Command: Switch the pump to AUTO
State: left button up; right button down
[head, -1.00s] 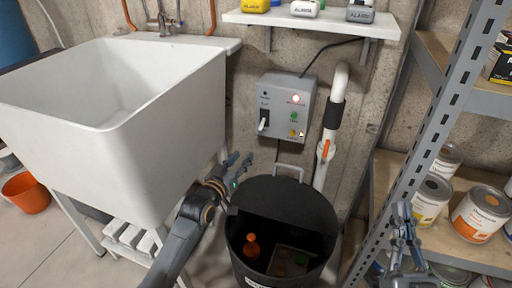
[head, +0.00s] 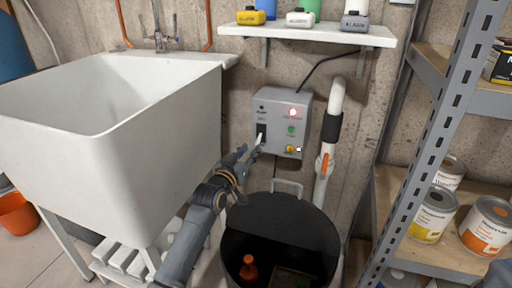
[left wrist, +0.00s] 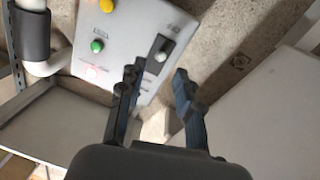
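The grey pump control box (head: 282,122) hangs on the concrete wall. Its toggle switch (head: 261,130) sits on a black plate at the box's left side; in the head view the fingers partly overlap its lower end. The lever's label is too small to read. My left gripper (head: 250,150) is just in front of the switch. In the left wrist view, the left gripper (left wrist: 157,75) is open and empty, and the pale switch lever (left wrist: 160,50) shows beyond the gap between its fingertips. Contact cannot be told. My right gripper is not in view.
The box carries a glowing red light (head: 293,112), a green button (head: 291,130) and a yellow one (head: 290,149). A white sink (head: 170,125) stands left, a black sump bin (head: 285,220) below, a white pipe (head: 327,160) and metal rack (head: 430,150) right. A shelf (head: 310,36) hangs above.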

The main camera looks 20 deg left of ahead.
aim_at(257, 143)
pick_arm(q)
jog(key=shift+w+d+b, duration=0.2)
jog(key=shift+w+b, duration=0.25)
jog(key=shift+w, duration=0.9)
jog(key=shift+w+d+b, duration=0.15)
jog(key=shift+w+b, duration=0.25)
jog(key=shift+w, duration=0.9)
jog(key=shift+c, duration=0.4)
grip_shut()
